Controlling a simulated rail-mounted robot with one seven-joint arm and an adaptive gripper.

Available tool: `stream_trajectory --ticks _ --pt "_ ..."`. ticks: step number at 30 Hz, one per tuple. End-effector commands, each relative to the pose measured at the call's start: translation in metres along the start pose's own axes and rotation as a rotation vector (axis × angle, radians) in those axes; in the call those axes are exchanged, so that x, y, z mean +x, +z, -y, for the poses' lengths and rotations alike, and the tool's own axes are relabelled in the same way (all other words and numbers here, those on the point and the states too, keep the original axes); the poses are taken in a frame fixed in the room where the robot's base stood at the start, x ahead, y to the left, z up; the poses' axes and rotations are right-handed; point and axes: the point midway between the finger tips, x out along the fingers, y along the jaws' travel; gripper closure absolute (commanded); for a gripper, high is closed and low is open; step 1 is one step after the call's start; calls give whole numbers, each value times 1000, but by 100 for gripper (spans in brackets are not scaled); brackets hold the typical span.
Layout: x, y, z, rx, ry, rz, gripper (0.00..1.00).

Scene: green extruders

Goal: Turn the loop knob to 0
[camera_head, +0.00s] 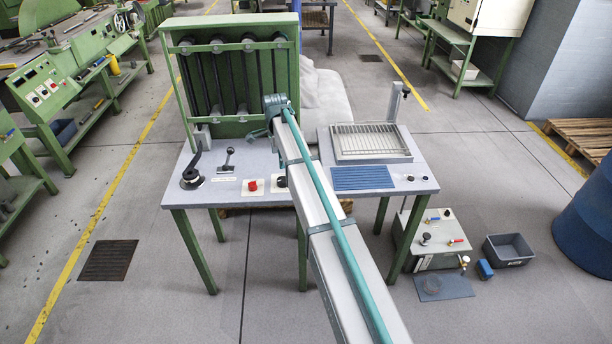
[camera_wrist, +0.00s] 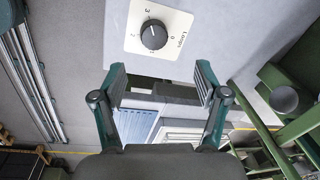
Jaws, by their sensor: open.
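The loop knob (camera_wrist: 154,35) is a round black dial on a white plate (camera_wrist: 183,20) marked with numbers and a loops label. In the wrist view it lies beyond my fingertips, near the top centre. Its pointer is too small to read surely. My gripper (camera_wrist: 160,76) is open and empty, its two fingers apart below the knob and not touching it. In the head view a black knob (camera_head: 281,182) on a white plate sits at the table's front, partly covered by my arm. My fingers are not clear there.
A red button (camera_head: 252,185), a small lever (camera_head: 228,160) and a large black handle (camera_head: 192,178) stand left of the knob. A green frame with dark tubes (camera_head: 236,80) rises behind. A wire-rack tray (camera_head: 370,142) and blue ribbed mat (camera_head: 362,178) lie on the right-hand table.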

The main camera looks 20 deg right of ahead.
Motion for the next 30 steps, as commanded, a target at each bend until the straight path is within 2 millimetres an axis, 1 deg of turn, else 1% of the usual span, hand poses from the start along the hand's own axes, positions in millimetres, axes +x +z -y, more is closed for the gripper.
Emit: stream_trajectory --ticks 1,3,6,9,14,17,27,30 --pt "3 0 3 84 17 1 27" --pt "3 0 0 192 32 -1 27" --pt "3 1 -4 302 45 -4 27" --pt "4 1 -5 362 50 -6 27" --pt "12 0 -6 385 49 -6 27" --pt "24 0 -7 383 52 -7 27" --pt "80 1 -9 381 51 -6 27" --pt "93 1 -9 381 50 -6 27"
